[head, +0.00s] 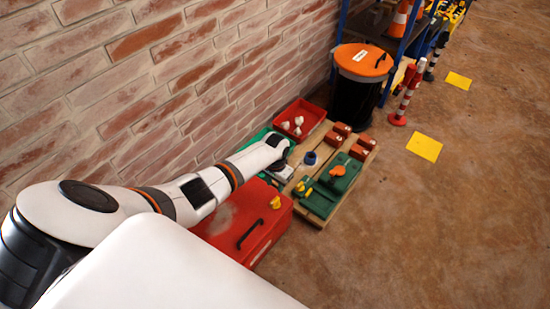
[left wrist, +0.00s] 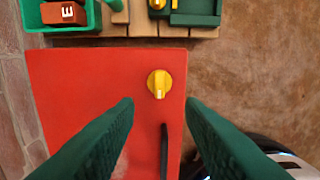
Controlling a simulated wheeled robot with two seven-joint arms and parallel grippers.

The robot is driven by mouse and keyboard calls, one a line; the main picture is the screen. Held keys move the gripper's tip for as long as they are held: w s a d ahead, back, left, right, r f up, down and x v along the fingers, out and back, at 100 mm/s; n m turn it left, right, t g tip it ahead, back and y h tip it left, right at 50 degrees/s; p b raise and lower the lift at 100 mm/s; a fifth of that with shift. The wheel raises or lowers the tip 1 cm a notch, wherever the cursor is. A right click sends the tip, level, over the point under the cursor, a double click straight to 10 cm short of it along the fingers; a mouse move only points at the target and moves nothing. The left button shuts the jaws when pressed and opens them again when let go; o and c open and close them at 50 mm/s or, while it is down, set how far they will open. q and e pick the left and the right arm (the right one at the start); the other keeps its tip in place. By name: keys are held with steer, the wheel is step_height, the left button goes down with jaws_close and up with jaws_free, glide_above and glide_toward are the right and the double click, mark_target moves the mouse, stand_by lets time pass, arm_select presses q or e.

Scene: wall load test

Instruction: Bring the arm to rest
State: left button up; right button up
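My left arm reaches in from the left in the head view. The fingertips are hard to make out in the head view. My right gripper is not in view.
A green bin (left wrist: 65,22) and a red tray (head: 322,116) stand by the wall. An orange-lidded black barrel (head: 355,98) stands behind. The floor at right is mostly clear.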

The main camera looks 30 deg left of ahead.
arm_select(q)
steer(key=shift+r, duration=0.65)
